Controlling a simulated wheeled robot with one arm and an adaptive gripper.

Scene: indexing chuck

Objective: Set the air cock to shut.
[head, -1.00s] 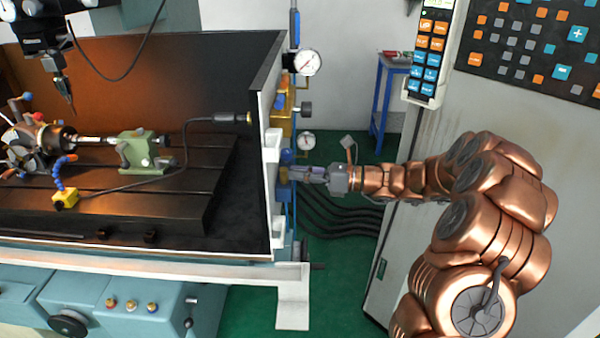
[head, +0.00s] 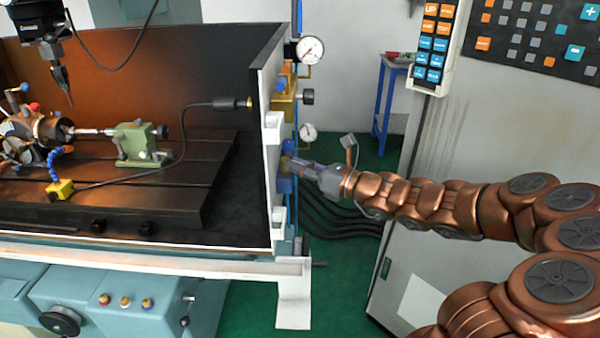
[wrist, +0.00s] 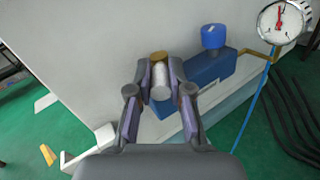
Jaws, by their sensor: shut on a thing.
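The air cock's blue body (wrist: 205,82) is mounted on the outer side of the white machine wall. It also shows in the head view (head: 283,186), partly covered by my gripper. A silver cylinder with a brass end, which looks like the cock's handle (wrist: 160,88), lies between my fingertips. My gripper (wrist: 160,80) is shut on this handle, one finger on each side. In the head view my gripper (head: 296,166) reaches in from the right, slanting up to the left. The handle's exact angle against the body is hard to tell there.
A blue knob (wrist: 213,36) and a round gauge (wrist: 284,22) sit close beside the cock. Higher up are a brass regulator (head: 285,108) and another gauge (head: 310,50). Black hoses (head: 335,215) run below. A grey cabinet (head: 430,170) stands to the right.

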